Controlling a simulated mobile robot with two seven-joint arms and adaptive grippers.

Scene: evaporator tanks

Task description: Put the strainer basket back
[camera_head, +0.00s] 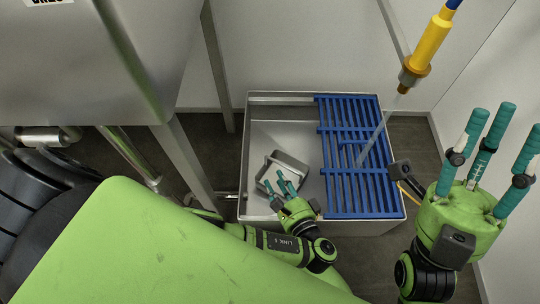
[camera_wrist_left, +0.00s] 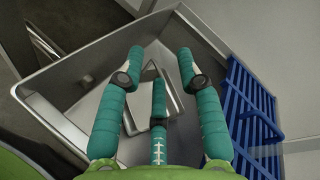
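The strainer basket (camera_head: 291,160), a small grey metal box, sits tilted inside the steel basin (camera_head: 262,133), left of the blue grating. It also shows in the left wrist view (camera_wrist_left: 172,98), partly hidden behind my fingers. My left gripper (camera_head: 282,182) is over the basket's near side, its teal fingers spread. In the left wrist view the gripper (camera_wrist_left: 160,62) has its fingers apart, with the middle one in front of the basket. I cannot tell whether they touch it. My right gripper (camera_head: 498,130) is raised at the right, open and empty, fingers pointing up.
A blue slatted grating (camera_head: 352,190) covers the basin's right part. A yellow hose nozzle (camera_head: 428,45) hangs above it at the upper right. A steel tank (camera_head: 90,60) and its leg (camera_head: 185,160) stand left of the basin. A white wall is behind.

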